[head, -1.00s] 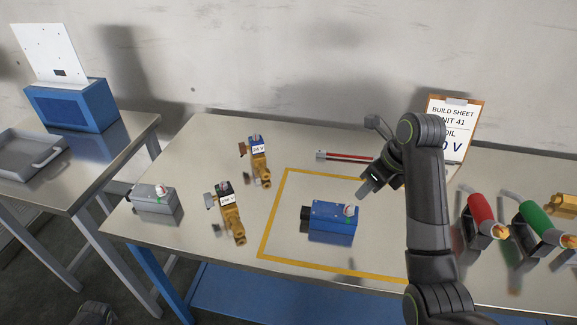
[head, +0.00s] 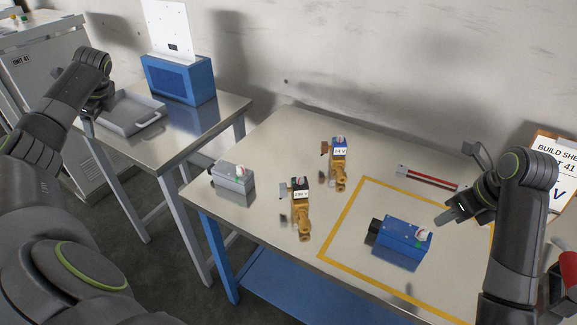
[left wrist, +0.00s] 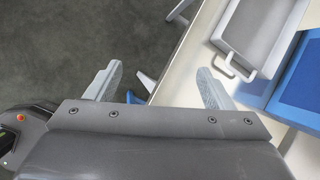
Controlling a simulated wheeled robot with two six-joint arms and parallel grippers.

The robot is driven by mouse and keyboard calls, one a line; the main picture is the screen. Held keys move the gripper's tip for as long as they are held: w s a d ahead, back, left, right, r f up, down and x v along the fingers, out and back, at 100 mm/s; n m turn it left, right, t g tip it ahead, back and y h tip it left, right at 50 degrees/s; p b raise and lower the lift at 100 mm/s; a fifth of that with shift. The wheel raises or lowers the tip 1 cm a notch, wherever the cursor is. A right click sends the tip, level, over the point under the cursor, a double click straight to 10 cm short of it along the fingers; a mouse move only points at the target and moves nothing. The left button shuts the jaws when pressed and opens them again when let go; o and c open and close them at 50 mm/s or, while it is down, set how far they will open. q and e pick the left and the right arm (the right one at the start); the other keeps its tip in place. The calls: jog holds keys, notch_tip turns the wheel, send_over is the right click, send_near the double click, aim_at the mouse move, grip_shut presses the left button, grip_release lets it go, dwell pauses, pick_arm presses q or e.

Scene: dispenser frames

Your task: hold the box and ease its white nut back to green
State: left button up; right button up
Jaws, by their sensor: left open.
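A blue box (head: 402,240) sits inside the yellow outline on the bench. A white nut (head: 421,235) with a red mark is on top near its right end, with a little green beside it. A grey box (head: 234,180) stands at the bench's left end, also with a white-and-red nut (head: 238,170) and a green spot. My left gripper (head: 97,104) is by the tray on the side table, far from both boxes. The left wrist view shows its fingers (left wrist: 157,88) apart and empty. My right gripper (head: 450,214) is just above and right of the blue box; its finger gap is unclear.
Two brass valves with voltage labels (head: 302,212) (head: 338,165) stand between the boxes. A red-striped tool (head: 430,178) lies behind the outline. The side table holds a grey tray (head: 130,112) and a blue cabinet (head: 180,80). A floor gap separates the tables.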

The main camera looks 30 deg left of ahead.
pick_arm(q)
notch_tip(320, 180, up, 10)
jog(key=d+m, duration=0.2)
jog(key=d, duration=0.1)
jog(key=w+d+f+m+t+h, duration=0.1)
jog(key=w+d+f+h, duration=0.1)
jog(key=w+d+f, duration=0.5)
jog(key=w+d+f+m+h, duration=0.1)
jog(key=w+d+f+h, duration=0.1)
jog(key=w+d+f, duration=0.55)
jog(key=m+h, duration=0.1)
jog(key=h, duration=0.5)
send_near(397, 226)
jog(key=shift+g, duration=0.4)
jog(key=x, duration=1.2)
jog(key=shift+w+d+f, duration=0.1)
jog(key=shift+w+f, duration=0.2)
jog(key=shift+w, duration=0.05)
jog(key=shift+c, duration=0.2)
jog(key=c, duration=1.1)
